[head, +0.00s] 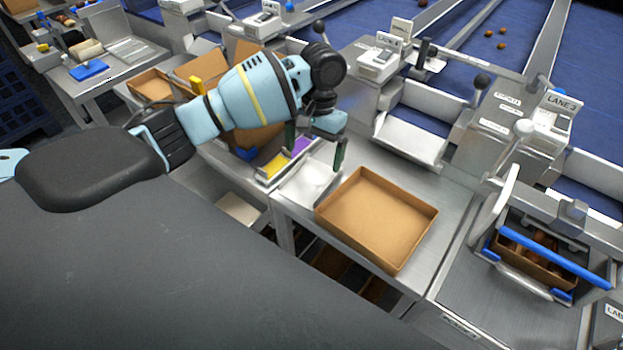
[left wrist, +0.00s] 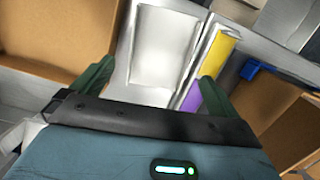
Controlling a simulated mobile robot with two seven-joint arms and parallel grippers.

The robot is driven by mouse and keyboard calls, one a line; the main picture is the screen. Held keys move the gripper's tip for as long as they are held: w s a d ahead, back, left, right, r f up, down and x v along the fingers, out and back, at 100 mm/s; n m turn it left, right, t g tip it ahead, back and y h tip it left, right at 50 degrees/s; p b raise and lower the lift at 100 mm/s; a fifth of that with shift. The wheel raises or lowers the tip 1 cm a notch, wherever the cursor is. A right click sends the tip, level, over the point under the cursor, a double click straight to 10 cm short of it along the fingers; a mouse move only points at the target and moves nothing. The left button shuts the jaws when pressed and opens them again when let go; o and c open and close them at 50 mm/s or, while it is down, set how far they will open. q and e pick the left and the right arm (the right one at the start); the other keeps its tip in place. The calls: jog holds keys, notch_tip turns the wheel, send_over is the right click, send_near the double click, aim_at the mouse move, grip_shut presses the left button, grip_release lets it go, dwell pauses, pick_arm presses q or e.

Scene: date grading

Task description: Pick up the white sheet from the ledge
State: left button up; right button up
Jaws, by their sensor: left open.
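The white sheet (head: 308,181) lies flat on a pale metal ledge at the left end of the steel bench, beside a compartment with yellow and purple pieces. In the left wrist view, the white sheet (left wrist: 163,48) shows in the middle between the fingers. My left gripper (head: 315,158) is open above the sheet, pointing down, with one dark green finger on each side. It also shows in the left wrist view (left wrist: 153,78). Nothing is held between its fingers, and a gap to the sheet seems to show. My right gripper is not in view.
An empty cardboard tray (head: 378,218) stands just right of the sheet. Yellow (head: 271,169) and purple (head: 301,145) pieces stand close on the left. Another cardboard box (head: 535,268) sits under a blue bar at the right. Bare steel bench lies behind the tray.

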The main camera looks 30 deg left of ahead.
aim_at(310, 183)
pick_arm(q)
jog(key=shift+f, duration=0.85)
jog(key=f, duration=0.4)
jog(key=shift+s+a+f, duration=0.1)
jog(key=shift+s+f, duration=0.25)
jog(key=shift+f, duration=0.05)
jog(key=c, duration=0.7)
